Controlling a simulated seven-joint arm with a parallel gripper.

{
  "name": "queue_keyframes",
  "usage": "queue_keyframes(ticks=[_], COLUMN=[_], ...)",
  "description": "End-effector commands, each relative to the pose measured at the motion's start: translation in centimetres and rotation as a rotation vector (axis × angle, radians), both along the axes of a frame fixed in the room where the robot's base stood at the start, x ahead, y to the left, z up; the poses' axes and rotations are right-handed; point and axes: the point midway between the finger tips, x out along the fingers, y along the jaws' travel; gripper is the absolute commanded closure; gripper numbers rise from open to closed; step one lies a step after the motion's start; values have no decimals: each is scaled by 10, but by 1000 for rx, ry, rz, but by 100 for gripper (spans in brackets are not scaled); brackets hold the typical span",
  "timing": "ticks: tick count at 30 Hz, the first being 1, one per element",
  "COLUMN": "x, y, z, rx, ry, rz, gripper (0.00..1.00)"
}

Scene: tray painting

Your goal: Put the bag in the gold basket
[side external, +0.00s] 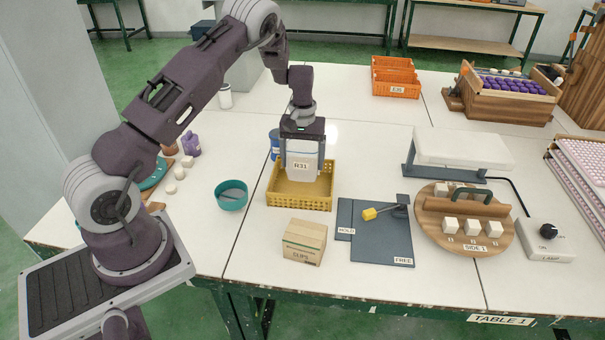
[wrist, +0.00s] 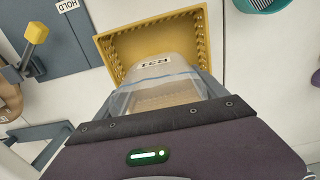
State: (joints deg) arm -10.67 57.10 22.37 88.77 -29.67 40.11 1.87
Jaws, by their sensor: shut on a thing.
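The bag (side external: 302,168) is a clear and whitish pouch with a label reading R31. My gripper (side external: 303,150) is shut on it near its top, with one finger on each side. The bag hangs upright over the gold basket (side external: 300,201), and its lower part overlaps the basket's inside in the side view. In the wrist view the bag (wrist: 155,88) is in front of the gold basket (wrist: 113,55), whose far and side walls show around it. I cannot tell whether the bag's bottom touches the basket floor.
A teal bowl (side external: 231,197) stands left of the basket and a cardboard CLIPS box (side external: 304,242) in front. A blue container (side external: 274,143) stands close behind left. A dark HOLD/FREE board (side external: 376,243) lies to the right. Orange crates (side external: 396,87) stand far back, with clear table before them.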

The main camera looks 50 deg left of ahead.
Motion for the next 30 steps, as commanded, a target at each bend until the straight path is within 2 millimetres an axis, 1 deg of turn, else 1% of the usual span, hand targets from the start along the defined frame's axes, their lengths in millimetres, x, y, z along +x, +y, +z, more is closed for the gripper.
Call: queue_keyframes(ticks=[1, 5, 9, 19, 20, 21, 22, 28, 30], x=[0, -1, -1, 0, 0, 0, 0, 0, 0], y=[0, 1, 0, 1, 1, 0, 0, 0, 1], z=[-8, -24, -49, -52, -52, -52, -52, -51, -47], rx=[0, 0, -1, 0, 0, 0, 0, 0, 1], ry=[1, 1, 2, -1, -1, -1, -1, -1, -2], rz=[0, 2, 1, 1, 1, 1, 1, 1, 1], gripper=[57, 57, 57, 57, 13, 5, 0, 0, 0])
